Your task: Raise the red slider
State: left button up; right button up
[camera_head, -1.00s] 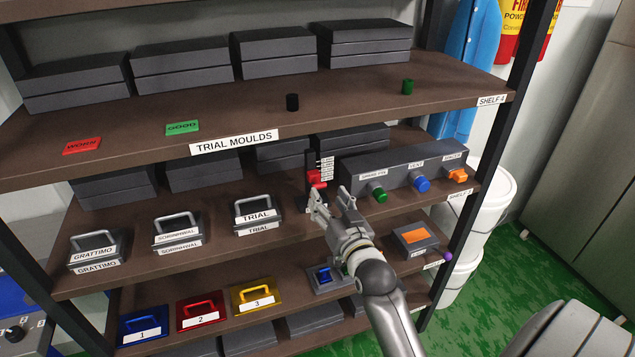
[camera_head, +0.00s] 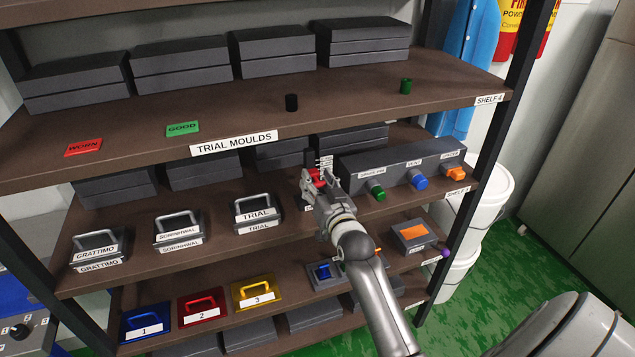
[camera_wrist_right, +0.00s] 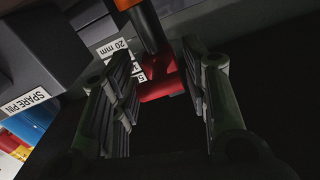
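The red slider (camera_head: 316,177) sits on a dark upright scale with white labels, on the middle shelf left of the grey control box. My right gripper (camera_head: 312,183) is in front of it and partly hides it in the head view. In the right wrist view the red slider (camera_wrist_right: 160,85) lies between and just beyond the two open fingers (camera_wrist_right: 165,105), with a gap to the fingers on both sides. My left gripper is not in view.
The grey box (camera_head: 405,168) with green, blue and orange knobs stands close at the right. The TRIAL mould (camera_head: 258,211) stands at the left. The shelf above, with its TRIAL MOULDS label (camera_head: 234,144), overhangs the slider.

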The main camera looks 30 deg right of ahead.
grip_shut()
jog(key=shift+r+p, duration=1.65)
jog(key=shift+r, duration=0.2)
jog(key=shift+o, duration=1.8)
grip_release()
jog(key=shift+f, duration=0.1)
jog(key=shift+s, duration=0.25)
jog(key=v, duration=1.1)
jog(key=shift+s, duration=0.25)
